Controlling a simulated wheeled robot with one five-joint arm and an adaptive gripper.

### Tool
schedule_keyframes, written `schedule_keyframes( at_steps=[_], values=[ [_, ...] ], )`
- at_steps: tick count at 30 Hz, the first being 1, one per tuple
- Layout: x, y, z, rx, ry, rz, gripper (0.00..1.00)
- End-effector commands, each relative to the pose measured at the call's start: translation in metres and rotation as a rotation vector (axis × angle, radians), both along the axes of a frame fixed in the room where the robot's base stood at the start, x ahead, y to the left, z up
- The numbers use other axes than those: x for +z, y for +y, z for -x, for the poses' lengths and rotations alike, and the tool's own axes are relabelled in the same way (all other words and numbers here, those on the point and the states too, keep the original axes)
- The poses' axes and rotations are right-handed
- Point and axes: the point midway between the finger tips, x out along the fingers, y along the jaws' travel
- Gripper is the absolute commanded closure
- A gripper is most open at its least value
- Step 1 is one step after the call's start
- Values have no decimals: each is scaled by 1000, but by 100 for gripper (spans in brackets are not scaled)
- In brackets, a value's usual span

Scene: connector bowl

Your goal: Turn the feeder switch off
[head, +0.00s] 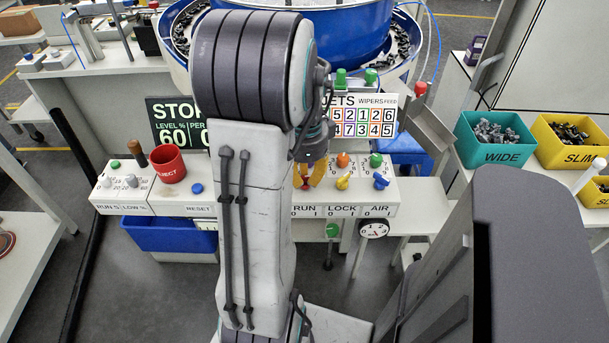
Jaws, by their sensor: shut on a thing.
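My gripper (309,182), with orange-yellow fingers, points down at the white control panel (325,212) under the bowl. It is shut at the switch position above the RUN label, on what appears to be the feeder switch. The fingers and arm hide the knob, so its setting cannot be told. To its right are a yellow LOCK knob (343,182) with an orange lamp (343,160) and a blue AIR knob (381,182) with a green lamp (376,160). The black display (175,125) reads STOP and 60, partly hidden by my arm.
A red REJECT cup (168,165) stands on the left panel near a blue button (197,188). The blue feeder bowl (340,35) is behind. A teal WIDE bin (496,139) and yellow SLIM bin (570,145) stand at right. A metal chute (428,128) slopes beside the panel.

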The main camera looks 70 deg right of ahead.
Motion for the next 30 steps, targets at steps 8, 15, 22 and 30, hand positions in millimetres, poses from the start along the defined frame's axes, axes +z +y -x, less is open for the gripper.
schedule_keyframes(
  at_steps=[8, 15, 22, 30],
  values=[
    [-1, 0, 1, 260, 1, -3, 100],
    [-1, -1, 2, 456, 0, -3, 100],
    [-1, -1, 2, 590, 0, -3, 100],
    [-1, -1, 2, 671, 0, -5, 100]
  ],
)
